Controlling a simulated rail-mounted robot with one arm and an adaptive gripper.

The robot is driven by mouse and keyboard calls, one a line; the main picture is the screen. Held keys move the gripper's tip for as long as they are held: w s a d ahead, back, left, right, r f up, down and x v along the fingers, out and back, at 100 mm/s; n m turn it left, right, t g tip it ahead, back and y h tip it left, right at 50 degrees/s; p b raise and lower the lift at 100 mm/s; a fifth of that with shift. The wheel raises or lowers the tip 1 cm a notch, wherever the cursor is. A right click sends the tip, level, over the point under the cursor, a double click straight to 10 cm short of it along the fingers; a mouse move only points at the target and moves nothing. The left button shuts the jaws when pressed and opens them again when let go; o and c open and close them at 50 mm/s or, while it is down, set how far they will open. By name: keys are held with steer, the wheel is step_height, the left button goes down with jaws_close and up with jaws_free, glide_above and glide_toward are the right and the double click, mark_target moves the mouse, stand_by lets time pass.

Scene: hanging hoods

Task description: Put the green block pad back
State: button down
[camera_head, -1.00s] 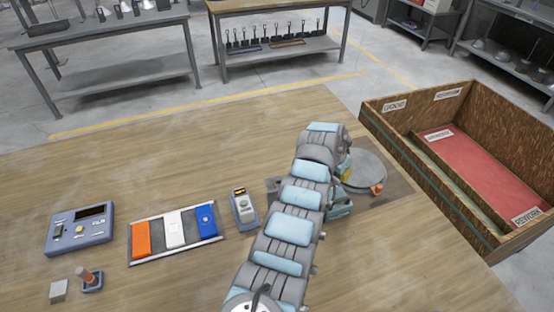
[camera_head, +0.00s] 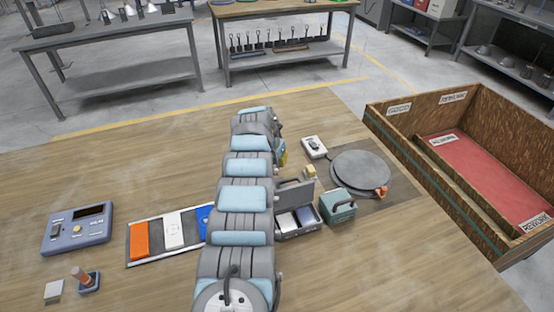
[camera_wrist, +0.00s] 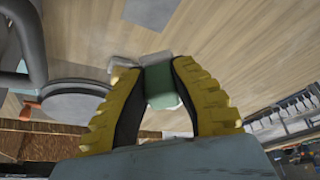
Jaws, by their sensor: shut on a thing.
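My gripper is shut on the green block pad (camera_wrist: 160,88) in the wrist view; the pad sits between the yellow, black-lined fingers (camera_wrist: 160,98). In the head view my arm hides the pad and most of the gripper; only a yellow bit of finger (camera_head: 282,154) shows. A mat (camera_head: 138,260) holds an orange block (camera_head: 139,239), a white block (camera_head: 173,231) and a blue block (camera_head: 203,220), the blue one partly covered by my arm.
Right of my arm stand an open grey case (camera_head: 296,231) with pads inside, a teal box (camera_head: 338,206), a white device (camera_head: 314,147) and a round grey plate (camera_head: 362,170). A blue panel (camera_head: 77,228) lies far left. A wooden crate (camera_head: 400,140) stands right.

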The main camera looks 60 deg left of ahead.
steer(key=b, duration=0.8)
glide_toward(276, 181)
steer(key=shift+w+d+x, duration=0.1)
steer(key=shift+d+x, duration=0.1)
steer(key=shift+x, duration=0.7)
steer(key=shift+w+d+x, duration=0.1)
steer(key=shift+d+x, duration=0.1)
steer(key=shift+x, duration=0.7)
steer(key=shift+w+d+x, duration=0.1)
steer(key=shift+d+x, duration=0.1)
steer(key=shift+x, duration=0.7)
steer(key=shift+d+p, duration=0.1)
steer(key=shift+p, duration=0.35)
steer(key=shift+f+b, duration=0.6)
steer(key=c, duration=0.9)
jaws_free()
steer(key=shift+s, duration=0.1)
steer(key=shift+c, duration=0.2)
steer(key=shift+r, duration=0.25)
steer(key=shift+s+d+r, duration=0.1)
steer(key=shift+d+r, duration=0.05)
steer(key=shift+r, duration=0.3)
steer(key=v, duration=1)
steer(key=shift+s+r, duration=0.2)
steer(key=shift+r, duration=0.05)
